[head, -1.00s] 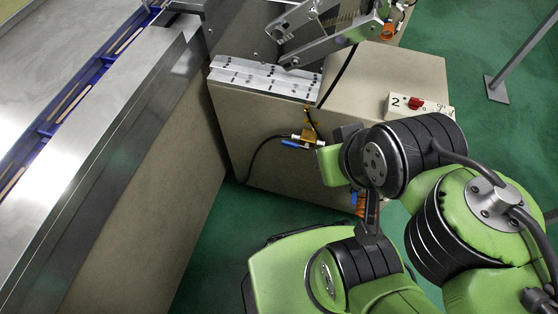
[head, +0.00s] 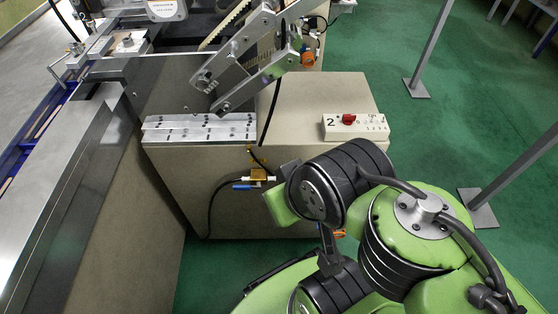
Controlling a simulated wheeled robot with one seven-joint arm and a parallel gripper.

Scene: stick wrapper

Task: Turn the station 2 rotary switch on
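The station 2 switch box (head: 362,127) is a white panel marked "2" on the top right corner of the beige machine cabinet. Its red rotary knob (head: 348,119) sits on the left part of the panel, beside small markings. The knob's exact angle is too small to read. My green and black arm reaches up in front of the cabinet, below the switch box and apart from it. The fingers of my gripper do not show clearly; the dark part at the arm's end, left of the black joint, is too unclear to read.
The beige cabinet (head: 290,95) carries a metal linkage (head: 250,60) and a slotted metal block (head: 200,128). A brass and blue air fitting (head: 258,177) sticks out of its front. A conveyor (head: 60,190) runs along the left. Grey posts (head: 430,55) stand on the open green floor at right.

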